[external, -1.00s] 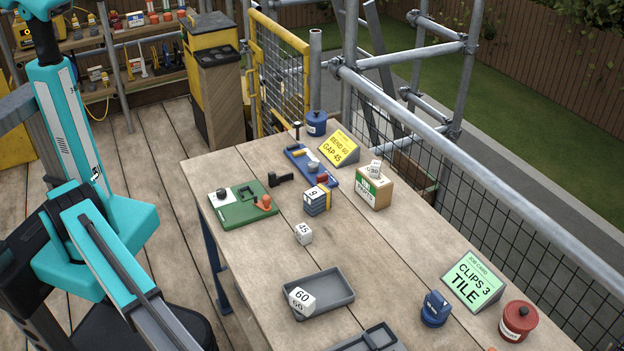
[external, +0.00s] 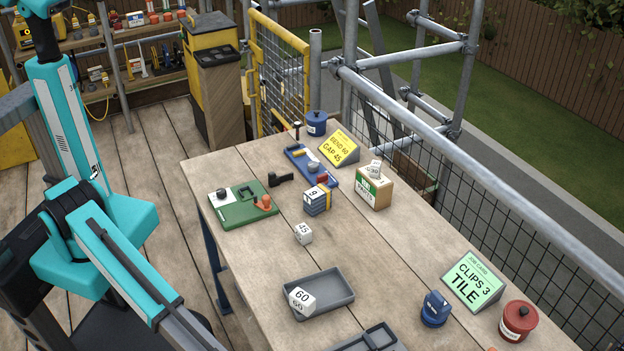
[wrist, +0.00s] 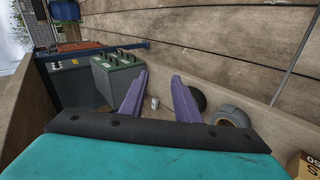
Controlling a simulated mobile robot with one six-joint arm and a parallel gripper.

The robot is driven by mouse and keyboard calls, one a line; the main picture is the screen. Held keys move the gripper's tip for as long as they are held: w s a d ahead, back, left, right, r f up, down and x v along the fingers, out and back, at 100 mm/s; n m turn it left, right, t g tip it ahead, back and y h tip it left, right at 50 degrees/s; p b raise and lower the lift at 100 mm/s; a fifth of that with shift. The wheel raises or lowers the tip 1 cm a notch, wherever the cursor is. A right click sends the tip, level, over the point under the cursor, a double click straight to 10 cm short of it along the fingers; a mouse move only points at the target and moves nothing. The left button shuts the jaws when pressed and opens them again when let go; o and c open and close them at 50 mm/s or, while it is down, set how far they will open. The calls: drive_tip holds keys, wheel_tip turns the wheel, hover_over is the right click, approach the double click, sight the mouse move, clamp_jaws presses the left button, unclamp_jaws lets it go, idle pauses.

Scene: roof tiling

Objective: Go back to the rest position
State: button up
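In the wrist view my gripper (wrist: 158,84) has two purple fingers set apart, with nothing held between them. It points at a wooden-boarded area, and a small pale item (wrist: 154,103) shows between the fingers, beyond them. In the external view my teal arm stands at the left beside the workbench (external: 260,255); my gripper is outside that picture. On the bench a white 60 block (external: 302,300) sits at a grey tray (external: 335,284), and a white 45 block (external: 303,234) stands on the bare wood.
A green board (external: 240,214), blue tray (external: 330,180), cardboard box (external: 374,192), green job card (external: 472,280) and red pot (external: 517,322) are on the bench. In the wrist view a green case (wrist: 118,78) and a roll of tape (wrist: 230,117) lie near the fingers.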

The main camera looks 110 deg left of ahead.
drive_tip(key=s+a+f+m+g+y, duration=0.2)
drive_tip(key=s+a+f+g, duration=0.1)
drive_tip(key=s+a+f, duration=0.55)
drive_tip(key=s+a+f+m+g+y, duration=0.1)
drive_tip(key=s+a+f+m+g, duration=0.3)
drive_tip(key=s+a, duration=0.7)
drive_tip(key=s+a+g+y, duration=0.1)
drive_tip(key=s+a, duration=0.3)
drive_tip(key=s, duration=0.5)
drive_tip(key=s+a+f+m+g+y+p, duration=0.1)
drive_tip(key=s+a+g, duration=0.1)
drive_tip(key=s+a, duration=0.3)
drive_tip(key=s+a+f+g+y, duration=0.1)
drive_tip(key=s+a, duration=0.3)
drive_tip(key=s, duration=0.9)
drive_tip(key=shift+a+m+g+y, duration=0.2)
drive_tip(key=shift+m+g+y, duration=0.15)
drive_tip(key=shift+g, duration=0.45)
